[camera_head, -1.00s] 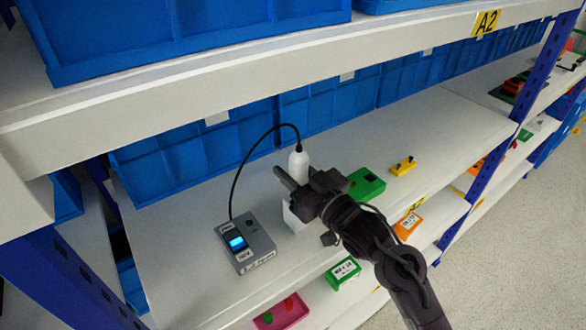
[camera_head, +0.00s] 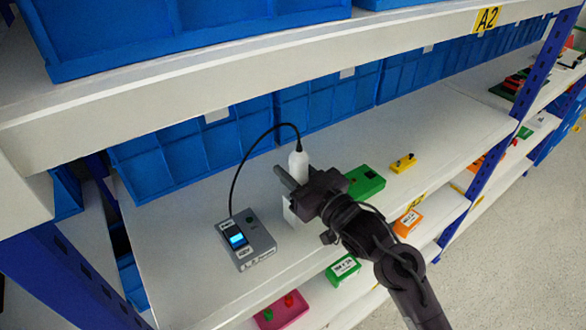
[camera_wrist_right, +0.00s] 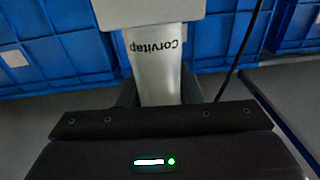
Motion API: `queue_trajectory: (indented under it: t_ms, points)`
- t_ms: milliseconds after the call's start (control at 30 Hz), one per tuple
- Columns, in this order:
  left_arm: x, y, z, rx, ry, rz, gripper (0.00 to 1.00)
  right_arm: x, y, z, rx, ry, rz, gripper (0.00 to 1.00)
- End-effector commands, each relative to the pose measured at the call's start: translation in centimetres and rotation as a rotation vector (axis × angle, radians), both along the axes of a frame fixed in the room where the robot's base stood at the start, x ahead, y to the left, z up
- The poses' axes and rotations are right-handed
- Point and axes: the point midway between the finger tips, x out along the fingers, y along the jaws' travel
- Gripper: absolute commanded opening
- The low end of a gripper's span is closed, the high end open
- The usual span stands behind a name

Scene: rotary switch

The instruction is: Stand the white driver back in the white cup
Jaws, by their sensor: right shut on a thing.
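The white driver (camera_head: 299,163) stands roughly upright in the head view, with a black cable from its top. My right gripper (camera_head: 295,187) is shut on it from the front. In the right wrist view the driver's pale body (camera_wrist_right: 157,68), lettered "Corvitap", runs down between my fingers (camera_wrist_right: 160,95). A wider pale block (camera_wrist_right: 150,10), seemingly the cup, meets its far end there. The white cup (camera_head: 291,213) shows partly below my gripper in the head view. My gripper hides where driver and cup meet, so I cannot tell how deep the driver sits. My left gripper is not in view.
A grey control box (camera_head: 248,240) with a lit blue display stands left of the cup, joined to the cable (camera_head: 236,180). A green block (camera_head: 366,183) and a yellow part (camera_head: 403,163) lie to the right. Blue bins (camera_head: 180,150) line the back; a shelf beam (camera_head: 200,80) crosses above.

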Motion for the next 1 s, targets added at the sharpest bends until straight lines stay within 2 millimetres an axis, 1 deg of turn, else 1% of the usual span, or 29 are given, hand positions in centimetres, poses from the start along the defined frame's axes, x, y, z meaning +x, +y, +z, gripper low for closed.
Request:
queue_trajectory:
  t_ms: [200, 233, 267, 333, 367, 500, 533, 833, 933, 1000]
  points:
    - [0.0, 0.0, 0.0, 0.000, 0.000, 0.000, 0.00, 0.0, 0.0, 0.0, -0.001, 0.001, 0.000, 0.00]
    - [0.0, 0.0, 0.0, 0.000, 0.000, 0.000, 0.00, 0.0, 0.0, -0.1, -0.001, 0.001, 0.000, 0.28]
    - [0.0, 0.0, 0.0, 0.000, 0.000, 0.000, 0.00, 0.0, 0.0, -0.1, -0.001, 0.001, 0.000, 0.25]
    - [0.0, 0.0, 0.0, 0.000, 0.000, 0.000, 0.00, 0.0, 0.0, -0.1, -0.001, 0.002, 0.000, 0.25]
    - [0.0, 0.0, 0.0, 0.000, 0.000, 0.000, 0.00, 0.0, 0.0, -0.1, -0.001, 0.002, 0.000, 0.36]
    - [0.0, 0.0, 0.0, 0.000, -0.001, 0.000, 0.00, 0.0, 0.0, -0.1, -0.001, 0.002, 0.000, 0.55]
    - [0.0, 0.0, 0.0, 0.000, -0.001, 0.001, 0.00, 0.0, 0.0, -0.1, -0.001, 0.002, 0.000, 0.58]
    - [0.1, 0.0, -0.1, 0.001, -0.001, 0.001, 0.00, -0.2, -0.2, -0.4, -0.003, 0.005, 0.000, 0.58]
    - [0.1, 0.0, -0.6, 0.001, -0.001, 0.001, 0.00, -0.9, -0.8, -0.6, -0.003, 0.004, -0.001, 0.58]
    - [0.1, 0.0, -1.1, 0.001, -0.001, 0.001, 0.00, -1.8, -1.5, -0.8, -0.004, 0.005, 0.000, 0.58]
